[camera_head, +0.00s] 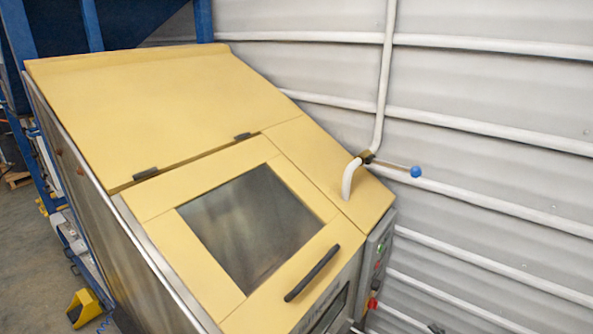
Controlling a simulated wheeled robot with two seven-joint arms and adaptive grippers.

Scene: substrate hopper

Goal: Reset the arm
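Neither of my grippers nor either of my arms shows in the head view. The substrate hopper (165,100) fills the left and middle of the view, with yellow top panels and metal sides. Its front lid (165,197) lies flat in line with the sloping top and has a dark window (250,228). A black bar handle (312,273) sits near the lid's lower edge. Two dark hinges show along the lid's upper edge.
A white pipe (384,80) runs down the wall into the hopper's right side, with a blue-knobbed valve lever (415,171). A control panel (376,260) with buttons is on the right side. A yellow pedal (86,307) stands on the floor (25,240) at lower left.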

